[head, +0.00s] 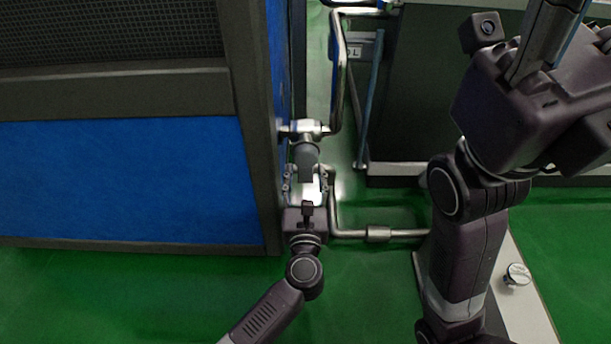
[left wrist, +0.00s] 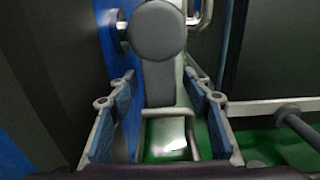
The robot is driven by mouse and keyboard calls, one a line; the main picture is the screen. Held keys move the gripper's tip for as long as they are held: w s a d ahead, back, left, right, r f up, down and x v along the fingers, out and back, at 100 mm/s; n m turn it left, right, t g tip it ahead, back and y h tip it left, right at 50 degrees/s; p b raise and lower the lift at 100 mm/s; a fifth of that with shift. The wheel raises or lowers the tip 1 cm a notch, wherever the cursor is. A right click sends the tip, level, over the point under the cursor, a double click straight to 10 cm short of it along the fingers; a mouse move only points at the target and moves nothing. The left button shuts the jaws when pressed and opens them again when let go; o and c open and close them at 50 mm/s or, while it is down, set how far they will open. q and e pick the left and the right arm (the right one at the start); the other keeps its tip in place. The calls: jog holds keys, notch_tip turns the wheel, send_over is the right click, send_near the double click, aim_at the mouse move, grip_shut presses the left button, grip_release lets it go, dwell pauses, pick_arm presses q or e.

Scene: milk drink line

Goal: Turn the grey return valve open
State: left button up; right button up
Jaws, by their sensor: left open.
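The grey return valve (head: 306,154) sits on a steel pipe beside the blue cabinet's corner. Its round hub and flat lever also show in the left wrist view (left wrist: 157,32), with the lever pointing down the picture towards my gripper. My left gripper (head: 306,178) is open just in front of the valve. In the left wrist view its two blue-padded fingers (left wrist: 161,100) stand on either side of the lever's end, with gaps visible on both sides. My right gripper (head: 545,38) is only partly in view at the top right, away from the valve, and its jaws cannot be made out.
The blue cabinet (head: 130,185) with a dark frame stands close to the left of the valve. Steel pipes (head: 378,234) run right and upwards from the valve area. A dark green panel (head: 440,100) stands behind right. Green floor (head: 140,290) is open in front.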

pick_arm(q)
jog(key=shift+w, duration=0.3)
grip_shut()
dwell(0.3)
